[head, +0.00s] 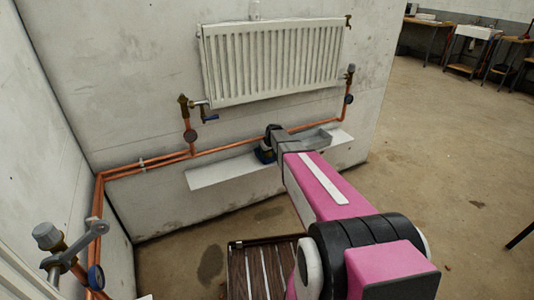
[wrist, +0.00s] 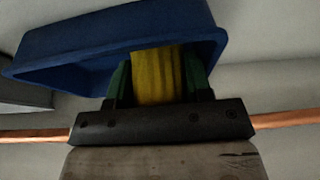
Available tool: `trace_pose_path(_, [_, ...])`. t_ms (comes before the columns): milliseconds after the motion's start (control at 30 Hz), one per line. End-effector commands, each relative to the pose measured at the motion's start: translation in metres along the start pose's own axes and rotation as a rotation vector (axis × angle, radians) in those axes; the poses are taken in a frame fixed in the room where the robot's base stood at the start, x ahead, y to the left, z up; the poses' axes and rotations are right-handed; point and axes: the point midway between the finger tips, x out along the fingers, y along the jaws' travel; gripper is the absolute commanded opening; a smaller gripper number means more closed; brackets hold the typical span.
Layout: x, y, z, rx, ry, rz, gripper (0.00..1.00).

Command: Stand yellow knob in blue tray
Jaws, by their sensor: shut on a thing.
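The yellow knob (wrist: 158,78) shows in the wrist view between the green fingers of my gripper (wrist: 157,84), which is shut on it. The blue tray (wrist: 60,50) is just beyond; the knob's far end overlaps the tray's opening. I cannot tell whether the knob touches the tray's floor. The knob is hidden there.
A grey tray (head: 312,139) lies on the ledge (head: 222,172) to the right, near my arm. Copper pipe (head: 238,146) runs along the wall just above the ledge. The radiator (head: 272,60) hangs above, with valves at both sides. A slatted dark platform (head: 262,272) stands below.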

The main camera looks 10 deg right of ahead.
Motion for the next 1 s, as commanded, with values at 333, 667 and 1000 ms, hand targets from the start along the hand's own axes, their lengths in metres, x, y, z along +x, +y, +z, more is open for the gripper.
trace_pose_path(333, [0.002,0.0,0.001,0.0,0.0,0.0,0.57])
trace_pose_path(667, [-0.021,-0.001,0.001,0.0,0.0,0.001,0.57])
trace_pose_path(1000, [-0.088,-0.001,0.002,0.0,0.001,0.001,0.57])
